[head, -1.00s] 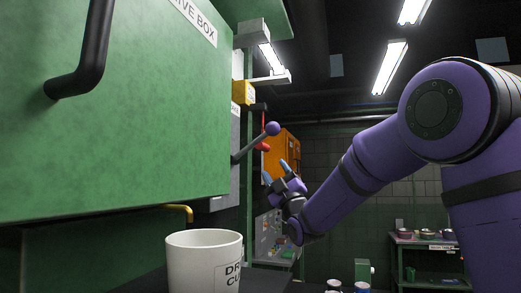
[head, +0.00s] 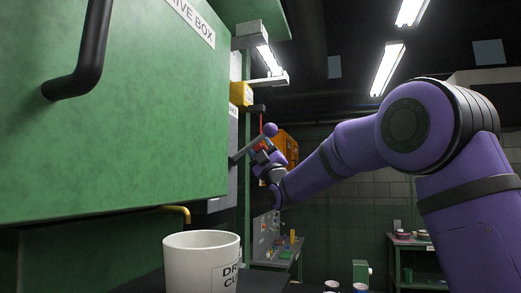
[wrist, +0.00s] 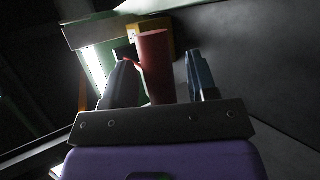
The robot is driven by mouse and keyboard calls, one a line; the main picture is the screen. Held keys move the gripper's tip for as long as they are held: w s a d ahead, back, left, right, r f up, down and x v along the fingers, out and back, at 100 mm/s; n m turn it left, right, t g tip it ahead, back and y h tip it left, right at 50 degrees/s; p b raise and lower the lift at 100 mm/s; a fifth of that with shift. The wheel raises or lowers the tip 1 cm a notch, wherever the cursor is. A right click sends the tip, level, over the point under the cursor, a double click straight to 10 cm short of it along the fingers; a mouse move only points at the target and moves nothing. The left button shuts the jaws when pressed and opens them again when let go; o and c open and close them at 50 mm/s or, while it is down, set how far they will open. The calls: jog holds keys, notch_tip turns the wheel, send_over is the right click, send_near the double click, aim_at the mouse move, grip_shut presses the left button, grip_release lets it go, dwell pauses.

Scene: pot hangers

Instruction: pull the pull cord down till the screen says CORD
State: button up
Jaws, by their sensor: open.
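The pull cord's thin red line (head: 261,122) hangs from a black arm on a yellow box (head: 241,94) in the head view. In the wrist view its red cylindrical handle (wrist: 156,68) stands between the two fingers of my gripper (wrist: 160,72), with a gap to the right finger. The left finger is close to the handle; I cannot tell whether it touches. In the head view my gripper (head: 263,157) is at the cord's lower end, partly hidden by a lever. No readable screen shows.
The lever with a purple ball (head: 270,129) juts out in front of my gripper. A green box (head: 120,110) with a black handle fills the left. A white cup (head: 202,262) stands below. An orange cabinet (head: 290,146) and a panel bench (head: 278,240) are behind.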

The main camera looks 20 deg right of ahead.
jog(key=shift+c, duration=0.3)
grip_shut()
jog(key=shift+f, duration=2.35)
jog(key=shift+o, duration=0.3)
grip_release()
jog(key=v, duration=1)
jog(key=shift+s+f, duration=0.2)
jog(key=shift+s, duration=0.1)
jog(key=shift+d, duration=0.1)
